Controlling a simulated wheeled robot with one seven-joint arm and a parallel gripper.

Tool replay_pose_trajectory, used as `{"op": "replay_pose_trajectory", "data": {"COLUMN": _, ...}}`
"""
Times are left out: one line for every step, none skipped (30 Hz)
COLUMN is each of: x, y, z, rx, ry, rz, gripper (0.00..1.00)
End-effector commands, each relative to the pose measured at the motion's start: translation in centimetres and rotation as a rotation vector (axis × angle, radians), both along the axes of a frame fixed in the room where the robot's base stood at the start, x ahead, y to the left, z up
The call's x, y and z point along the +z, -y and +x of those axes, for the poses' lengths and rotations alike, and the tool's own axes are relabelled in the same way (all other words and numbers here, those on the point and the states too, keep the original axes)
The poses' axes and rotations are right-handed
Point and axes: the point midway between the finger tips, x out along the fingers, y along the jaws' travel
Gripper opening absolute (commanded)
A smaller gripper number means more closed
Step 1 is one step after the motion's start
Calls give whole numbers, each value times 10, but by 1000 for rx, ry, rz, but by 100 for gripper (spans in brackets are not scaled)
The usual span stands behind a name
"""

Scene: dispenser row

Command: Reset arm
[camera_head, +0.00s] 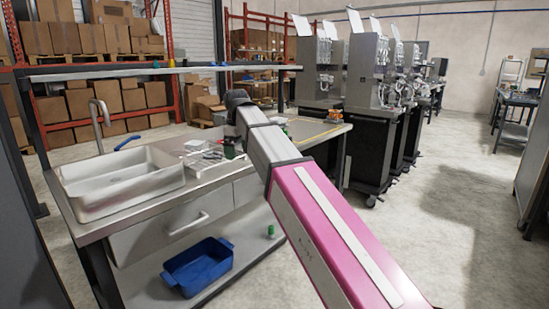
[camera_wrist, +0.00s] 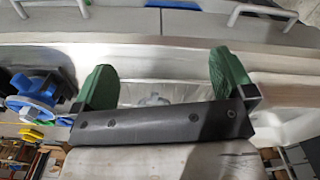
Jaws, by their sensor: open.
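My gripper (camera_wrist: 158,88) shows in the wrist view with two green fingers set wide apart. It is open, and nothing shows between the fingers except a pale surface behind them. In the head view my arm (camera_head: 305,200), with a pink and white link, reaches from the lower right over the steel counter. The gripper's fingers cannot be told clearly in the head view.
A steel counter (camera_head: 215,187) holds a white sink (camera_head: 120,180) with a tap (camera_head: 100,122). A blue tub (camera_head: 198,266) sits on its lower shelf. Dispensers (camera_head: 372,75) on black carts stand behind to the right. Open floor (camera_head: 450,210) lies at the right.

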Motion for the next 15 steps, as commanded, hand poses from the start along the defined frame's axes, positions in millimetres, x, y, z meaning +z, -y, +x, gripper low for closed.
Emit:
{"op": "replay_pose_trajectory", "data": {"x": -14, "y": 9, "z": 0, "rx": -25, "ry": -3, "rz": -2, "gripper": 100}}
{"op": "replay_pose_trajectory", "data": {"x": -22, "y": 14, "z": 1, "rx": -41, "ry": -3, "rz": -2, "gripper": 100}}
{"op": "replay_pose_trajectory", "data": {"x": -33, "y": 20, "z": 2, "rx": -62, "ry": -3, "rz": -2, "gripper": 100}}
{"op": "replay_pose_trajectory", "data": {"x": -43, "y": 26, "z": 3, "rx": -82, "ry": -3, "rz": -2, "gripper": 100}}
{"op": "replay_pose_trajectory", "data": {"x": -53, "y": 33, "z": 4, "rx": -103, "ry": -3, "rz": -2, "gripper": 100}}
{"op": "replay_pose_trajectory", "data": {"x": -68, "y": 43, "z": 5, "rx": -133, "ry": -5, "rz": -2, "gripper": 100}}
{"op": "replay_pose_trajectory", "data": {"x": -80, "y": 50, "z": 5, "rx": -157, "ry": -4, "rz": -3, "gripper": 100}}
{"op": "replay_pose_trajectory", "data": {"x": -92, "y": 58, "z": 6, "rx": -183, "ry": -5, "rz": -2, "gripper": 100}}
{"op": "replay_pose_trajectory", "data": {"x": -107, "y": 68, "z": 6, "rx": -216, "ry": -3, "rz": -2, "gripper": 100}}
{"op": "replay_pose_trajectory", "data": {"x": -119, "y": 76, "z": 5, "rx": -241, "ry": -5, "rz": -2, "gripper": 100}}
{"op": "replay_pose_trajectory", "data": {"x": -130, "y": 84, "z": 5, "rx": -266, "ry": -3, "rz": -2, "gripper": 100}}
{"op": "replay_pose_trajectory", "data": {"x": -146, "y": 94, "z": 4, "rx": -300, "ry": -5, "rz": -2, "gripper": 100}}
{"op": "replay_pose_trajectory", "data": {"x": -156, "y": 102, "z": 3, "rx": -324, "ry": -3, "rz": -1, "gripper": 100}}
{"op": "replay_pose_trajectory", "data": {"x": -168, "y": 110, "z": 2, "rx": -350, "ry": -4, "rz": -2, "gripper": 100}}
{"op": "replay_pose_trajectory", "data": {"x": -182, "y": 120, "z": 0, "rx": -382, "ry": -3, "rz": -1, "gripper": 100}}
